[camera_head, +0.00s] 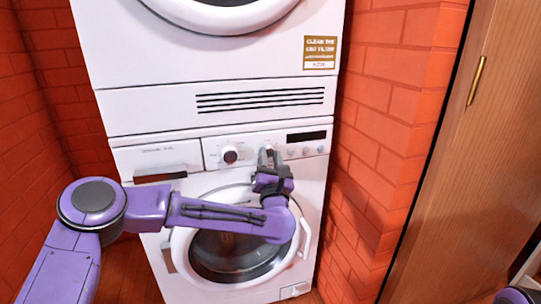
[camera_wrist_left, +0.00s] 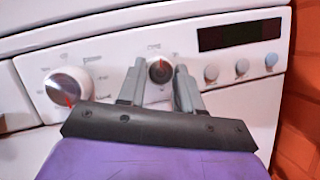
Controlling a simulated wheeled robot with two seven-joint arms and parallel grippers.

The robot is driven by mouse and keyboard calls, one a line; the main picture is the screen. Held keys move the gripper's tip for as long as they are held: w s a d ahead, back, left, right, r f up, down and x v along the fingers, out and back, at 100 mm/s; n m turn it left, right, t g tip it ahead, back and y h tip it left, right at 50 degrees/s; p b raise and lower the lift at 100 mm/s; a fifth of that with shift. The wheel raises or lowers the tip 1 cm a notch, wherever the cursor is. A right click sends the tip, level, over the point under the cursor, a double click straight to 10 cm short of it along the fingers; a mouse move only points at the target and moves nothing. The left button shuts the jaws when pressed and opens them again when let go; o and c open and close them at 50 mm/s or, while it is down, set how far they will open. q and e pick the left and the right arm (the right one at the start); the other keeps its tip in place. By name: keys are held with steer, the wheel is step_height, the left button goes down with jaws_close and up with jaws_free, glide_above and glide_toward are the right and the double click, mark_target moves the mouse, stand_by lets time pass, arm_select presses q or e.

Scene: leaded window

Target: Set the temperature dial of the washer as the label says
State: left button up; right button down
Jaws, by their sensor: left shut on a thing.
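The white washer (camera_head: 172,258) stands below a dryer. Its small round dial (camera_wrist_left: 159,69) has a red mark pointing about straight up in the left wrist view. My left gripper (camera_head: 268,157) is at the washer's panel, with its two grey fingers on either side of this dial, shut on it. The fingers also show in the left wrist view (camera_wrist_left: 159,80). A larger silver dial (camera_wrist_left: 69,86) sits to its left, its red mark at the lower right; it also shows in the head view (camera_head: 230,155). Print around the dials is too small to read. My right gripper is not in view.
A dark display (camera_wrist_left: 240,34) and several small round buttons (camera_wrist_left: 211,73) lie right of the small dial. The dryer (camera_head: 120,60) above bears a gold and white label (camera_head: 320,52). Brick walls (camera_head: 385,110) flank the machines closely.

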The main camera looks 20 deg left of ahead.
arm_select(q)
steer(key=m+h+p, duration=0.1)
steer(key=m+p, duration=0.2)
steer(key=r+m+g+h+p, duration=0.1)
steer(key=m+h+p, duration=0.1)
steer(key=m+p, duration=0.1)
steer(key=m+h+p, duration=0.1)
steer(key=m+p, duration=0.3)
steer(key=m, duration=0.1)
steer(key=shift+s+a+r+h, duration=0.1)
steer(key=shift+s+r+h, duration=0.05)
steer(key=shift+h, duration=0.15)
steer(key=m+g+p, duration=0.1)
steer(key=m+p, duration=0.2)
steer(key=p, duration=0.1)
steer(key=m+g+p, duration=0.1)
steer(key=m+p, duration=0.2)
steer(key=p, duration=0.1)
steer(key=m+g+p, duration=0.2)
steer(key=m+p, duration=0.1)
steer(key=p, duration=0.1)
steer(key=shift+r+p, duration=0.25)
steer(key=shift+p, duration=0.1)
steer(key=m+g+p, duration=0.1)
steer(key=p, duration=0.1)
steer(key=shift+f+m+p, duration=0.15)
steer(key=shift+m+p, duration=0.2)
steer(key=shift+m, duration=0.05)
steer(key=shift+g, duration=0.3)
steer(key=shift+f, duration=0.15)
